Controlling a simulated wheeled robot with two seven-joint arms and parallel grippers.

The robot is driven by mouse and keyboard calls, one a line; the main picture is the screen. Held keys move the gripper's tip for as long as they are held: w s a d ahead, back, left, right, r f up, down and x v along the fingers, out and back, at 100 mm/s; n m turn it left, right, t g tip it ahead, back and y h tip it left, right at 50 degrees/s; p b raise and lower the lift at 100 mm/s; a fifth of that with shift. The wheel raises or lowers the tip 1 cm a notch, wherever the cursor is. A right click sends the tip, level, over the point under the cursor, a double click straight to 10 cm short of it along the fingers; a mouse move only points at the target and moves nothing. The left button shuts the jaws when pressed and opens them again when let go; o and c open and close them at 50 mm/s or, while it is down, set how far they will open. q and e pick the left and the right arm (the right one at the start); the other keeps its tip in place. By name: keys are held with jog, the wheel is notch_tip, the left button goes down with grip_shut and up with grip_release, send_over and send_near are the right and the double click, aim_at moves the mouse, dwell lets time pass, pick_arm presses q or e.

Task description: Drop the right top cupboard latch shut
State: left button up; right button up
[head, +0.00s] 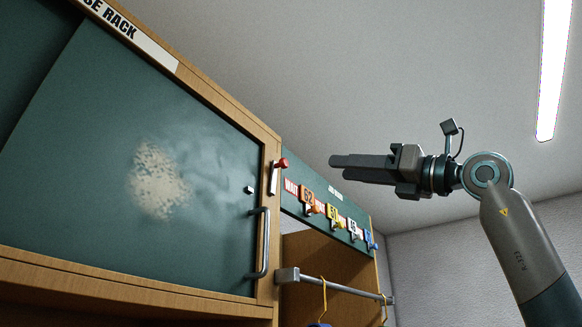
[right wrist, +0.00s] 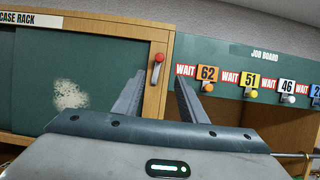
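The latch (head: 273,178) is a pale narrow bar on the right wooden post of the green-doored cupboard. Its red knob (head: 282,163) is at its upper end, so the bar stands roughly upright. In the right wrist view the red knob (right wrist: 159,57) shows just above and between my fingers. The green door (head: 90,150) has a small white piece (head: 249,189) near its right edge, left of the latch. My right gripper (head: 332,167) is right of the latch, apart from it, fingers pointing left. The right wrist view shows a gap between the fingers (right wrist: 160,80), with nothing held. My left gripper is out of view.
A vertical door handle (head: 262,243) is below the latch. A job board (right wrist: 275,55) with numbered tags and coloured knobs is to the right. A metal rail (head: 335,286) with yellow hooks is below it. The space around my right gripper is clear.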

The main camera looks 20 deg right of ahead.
aim_at(286, 164)
jog(key=p+x, duration=0.7)
jog(key=x, duration=0.7)
jog(key=shift+r, duration=0.2)
jog(key=shift+w+a+r+p, duration=0.15)
jog(key=shift+w+a+p, duration=0.35)
jog(key=shift+w, duration=0.1)
jog(key=shift+c, duration=0.7)
grip_shut()
